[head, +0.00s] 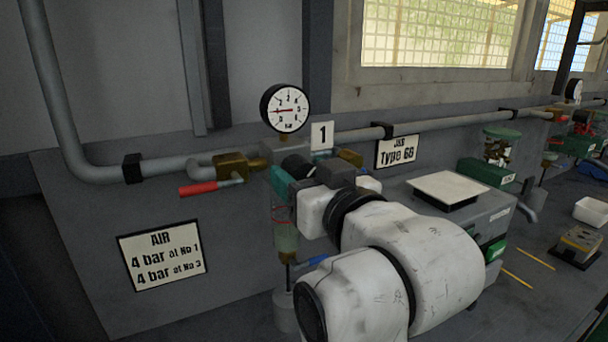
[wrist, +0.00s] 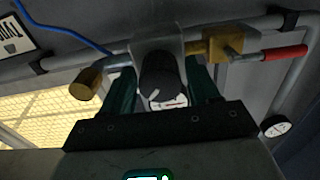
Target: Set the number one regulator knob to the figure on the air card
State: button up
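The number one regulator has a black knob (wrist: 163,78) with a pale pointer mark on its face. In the head view the knob (head: 296,164) shows just beside my gripper (head: 283,182). In the wrist view the green fingers of my gripper (wrist: 162,90) stand apart, one on each side of the knob; contact is not clear. The gauge (head: 285,108) above has a red needle pointing left; its small figures are hard to read. The number 1 plate (head: 321,135) is beside it. The air card (head: 162,256) reads 4 bar at No 1 and 4 bar at No 3.
A brass valve with a red lever (head: 198,188) lies left of the regulator, near my gripper. A grey pipe (head: 440,124) runs along the wall. A grey box with a pale top (head: 448,188) stands right of my arm. Another gauge (head: 573,91) is far right.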

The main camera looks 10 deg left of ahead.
jog(key=c, duration=0.8)
jog(key=shift+c, duration=0.2)
